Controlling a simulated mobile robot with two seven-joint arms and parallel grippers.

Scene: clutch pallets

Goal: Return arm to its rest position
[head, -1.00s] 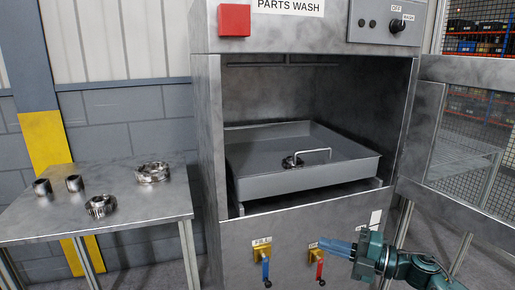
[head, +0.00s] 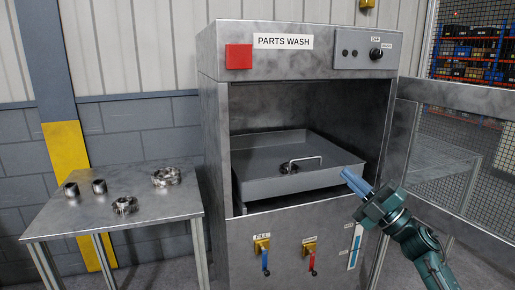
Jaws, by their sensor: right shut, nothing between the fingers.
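My right gripper (head: 355,184) is shut and empty. It is in front of the parts washer's right side, its blue fingers pointing up and left, near the tray's right front corner in the picture. I cannot tell whether it touches anything. My right arm (head: 425,250) comes in from the lower right. The parts washer (head: 300,235) stands open, with a grey tray (head: 290,185) inside its chamber. A small dark metal part (head: 288,168) lies in the tray by a bent handle (head: 306,158). My left gripper is not in view.
The washer's door (head: 455,97) stands swung open to the right. A steel table (head: 80,215) at the left holds several metal rings and cylinders. A blue-handled valve (head: 264,258) and a red-handled valve (head: 311,258) stick out from the washer's lower front.

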